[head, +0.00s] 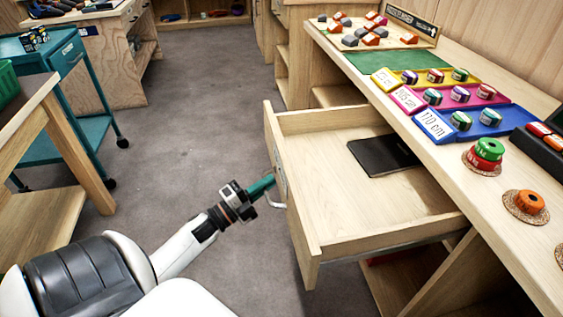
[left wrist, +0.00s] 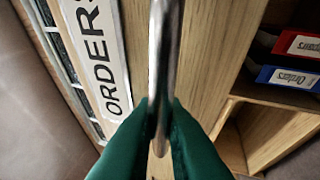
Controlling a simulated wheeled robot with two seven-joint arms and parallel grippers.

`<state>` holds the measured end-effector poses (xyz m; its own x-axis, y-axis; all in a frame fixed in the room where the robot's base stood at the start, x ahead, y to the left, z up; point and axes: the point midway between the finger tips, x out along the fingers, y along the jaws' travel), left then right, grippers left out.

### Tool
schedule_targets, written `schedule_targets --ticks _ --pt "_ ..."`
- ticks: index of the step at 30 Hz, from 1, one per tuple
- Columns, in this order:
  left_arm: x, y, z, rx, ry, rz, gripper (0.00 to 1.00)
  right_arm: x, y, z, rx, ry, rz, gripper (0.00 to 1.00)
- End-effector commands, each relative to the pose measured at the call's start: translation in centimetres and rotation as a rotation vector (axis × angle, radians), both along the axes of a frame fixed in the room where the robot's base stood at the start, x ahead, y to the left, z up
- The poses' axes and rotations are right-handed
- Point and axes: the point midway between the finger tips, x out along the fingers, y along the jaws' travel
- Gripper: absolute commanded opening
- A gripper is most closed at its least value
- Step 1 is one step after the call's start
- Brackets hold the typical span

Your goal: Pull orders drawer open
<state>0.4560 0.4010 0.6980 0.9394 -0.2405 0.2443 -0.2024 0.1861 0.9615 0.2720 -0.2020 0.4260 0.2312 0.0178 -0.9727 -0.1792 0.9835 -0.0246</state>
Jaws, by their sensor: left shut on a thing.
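The orders drawer (head: 370,195) is pulled out from under the right-hand worktop, with a dark flat tablet-like object (head: 383,155) lying inside. Its metal handle (left wrist: 163,60) runs between the green fingers of my left gripper (left wrist: 158,118), which is shut on it. In the head view my left gripper (head: 268,190) is at the drawer's front, on the handle. A label reading ORDERS (left wrist: 97,60) shows on the drawer front in the left wrist view. My right gripper is not in view.
The worktop (head: 465,140) above carries coloured trays with small rolls, a green mat (head: 383,61) and tape-like reels (head: 485,152). A teal cart (head: 60,60) and a wooden table (head: 35,110) stand left. Grey floor (head: 200,100) lies clear between.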

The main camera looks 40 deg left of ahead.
Motion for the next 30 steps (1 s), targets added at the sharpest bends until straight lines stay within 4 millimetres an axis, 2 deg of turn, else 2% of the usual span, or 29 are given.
schedule_targets --ticks 6,17,18,21,30 --pt "-0.87 0.62 -0.16 0.0 0.003 0.0 0.0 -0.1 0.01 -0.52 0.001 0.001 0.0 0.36" --pt "-0.9 0.65 -0.18 0.0 0.003 0.0 0.0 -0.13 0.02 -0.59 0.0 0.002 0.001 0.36" --pt "-0.9 0.65 -0.18 0.0 0.003 0.0 0.17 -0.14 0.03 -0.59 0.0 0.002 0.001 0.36" --pt "-0.88 0.66 -0.15 -0.001 0.002 0.0 0.32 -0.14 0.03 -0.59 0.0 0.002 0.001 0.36" --pt "-0.99 0.69 -0.11 -0.001 0.001 0.001 0.32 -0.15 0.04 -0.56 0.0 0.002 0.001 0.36"
